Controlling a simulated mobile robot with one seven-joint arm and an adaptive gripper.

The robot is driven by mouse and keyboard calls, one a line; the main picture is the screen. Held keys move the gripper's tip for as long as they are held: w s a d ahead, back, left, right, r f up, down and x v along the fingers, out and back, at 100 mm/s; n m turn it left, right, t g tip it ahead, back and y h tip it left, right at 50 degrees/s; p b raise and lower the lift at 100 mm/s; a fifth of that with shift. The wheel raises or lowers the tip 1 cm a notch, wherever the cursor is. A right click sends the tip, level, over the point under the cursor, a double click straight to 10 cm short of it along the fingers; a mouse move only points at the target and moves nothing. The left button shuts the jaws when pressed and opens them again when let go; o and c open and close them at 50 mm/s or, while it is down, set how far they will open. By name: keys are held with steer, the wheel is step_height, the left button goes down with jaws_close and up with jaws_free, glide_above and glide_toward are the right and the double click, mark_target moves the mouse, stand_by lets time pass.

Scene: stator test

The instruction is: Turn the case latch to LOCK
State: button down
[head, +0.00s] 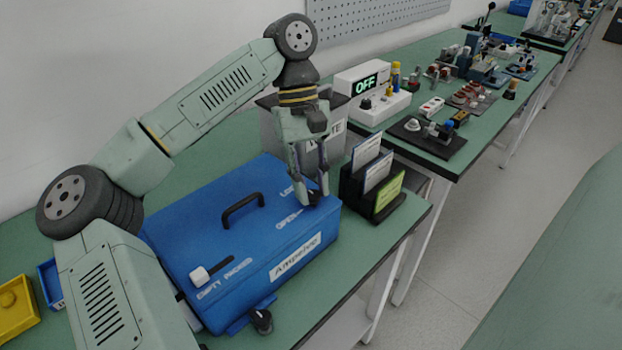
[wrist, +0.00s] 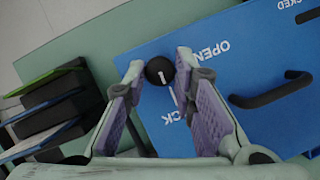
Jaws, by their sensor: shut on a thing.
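The blue case (head: 210,240) lies closed on the green bench. A white line on the knob slants down and slightly right in the wrist view. It points toward the LOCK lettering (wrist: 171,118), partly hidden by a finger. The OPEN lettering (wrist: 209,52) is up and right of the knob.
A black carry handle (head: 242,207) and a white slider knob (head: 199,275) rise from the lid. A black rack (head: 350,190) holding cards stands close beside my gripper. A white box reading OFF (head: 372,95) is farther back. A yellow tray (head: 14,310) is at lower left.

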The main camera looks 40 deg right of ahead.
stand_by(0.3)
steer(key=c, duration=1.3)
jaws_free()
steer(key=shift+c, duration=0.2)
steer(key=v, duration=1.2)
